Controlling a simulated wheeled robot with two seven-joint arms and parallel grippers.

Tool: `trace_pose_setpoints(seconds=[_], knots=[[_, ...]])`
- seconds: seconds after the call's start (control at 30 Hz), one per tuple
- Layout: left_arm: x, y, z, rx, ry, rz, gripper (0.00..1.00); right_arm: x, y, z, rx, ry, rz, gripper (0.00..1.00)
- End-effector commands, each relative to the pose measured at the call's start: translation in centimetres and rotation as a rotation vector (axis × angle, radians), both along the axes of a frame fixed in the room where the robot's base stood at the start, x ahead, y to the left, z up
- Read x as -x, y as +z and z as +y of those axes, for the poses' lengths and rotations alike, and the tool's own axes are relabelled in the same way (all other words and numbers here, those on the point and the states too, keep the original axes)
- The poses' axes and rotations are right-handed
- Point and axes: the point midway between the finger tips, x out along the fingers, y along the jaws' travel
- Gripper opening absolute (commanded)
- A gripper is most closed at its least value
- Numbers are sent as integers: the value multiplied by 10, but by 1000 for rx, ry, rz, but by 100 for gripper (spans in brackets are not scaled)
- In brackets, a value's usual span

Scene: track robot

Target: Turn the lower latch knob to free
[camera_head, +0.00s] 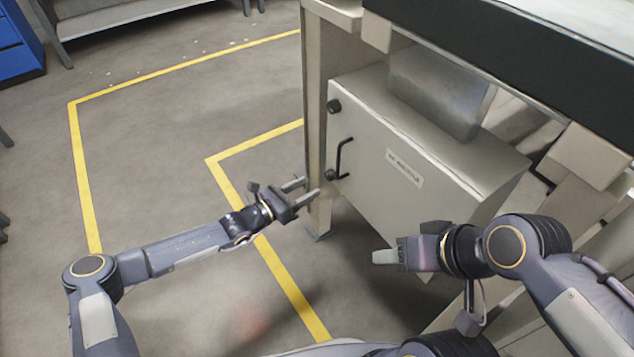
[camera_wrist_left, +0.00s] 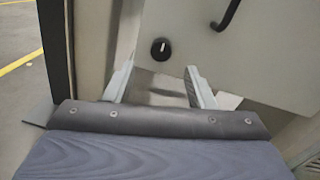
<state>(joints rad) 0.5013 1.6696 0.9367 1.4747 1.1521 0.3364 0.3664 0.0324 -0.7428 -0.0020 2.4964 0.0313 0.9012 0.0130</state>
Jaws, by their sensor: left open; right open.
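The lower latch knob (camera_head: 331,175) is a small dark round knob at the lower left of the grey cabinet door (camera_head: 400,165), below a black handle (camera_head: 344,157). In the left wrist view the knob (camera_wrist_left: 161,49) carries a white mark that looks near upright. My left gripper (camera_head: 306,190) is open just left of the cabinet; in its wrist view the knob lies ahead, between and beyond the two fingers (camera_wrist_left: 160,84), apart from them. An upper knob (camera_head: 334,106) sits at the door's top left. My right gripper (camera_head: 384,257) is open and empty, below and in front of the door.
The cabinet stands under a bench with a beige leg (camera_head: 318,100) close to my left gripper. A grey box (camera_head: 440,88) sits on the cabinet. Yellow lines (camera_head: 225,183) mark the open floor to the left.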

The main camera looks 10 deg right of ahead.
Motion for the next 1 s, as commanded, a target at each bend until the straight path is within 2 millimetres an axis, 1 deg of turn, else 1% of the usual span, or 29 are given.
trace_pose_setpoints(seconds=[0.03, 0.1, 0.3, 0.47, 0.73, 1.0], knots=[[-2, -2, -10, 1, -4, -2, 50, 0, -5, 0, 0, 0, 0, 50], [-7, -3, -21, -2, -5, -4, 50, 0, -10, 0, 0, 0, 0, 50], [-18, -2, -47, -1, -4, -3, 50, 0, -19, 0, 0, 0, 0, 50], [-22, -1, -57, -2, -3, -3, 50, 0, -22, 0, 0, 0, 0, 50], [-23, 0, -58, -2, -3, -3, 50, 0, -22, 0, 0, 0, 0, 50], [-23, 0, -58, -2, -3, -4, 14, 0, -22, 0, 0, 0, 0, 50]])
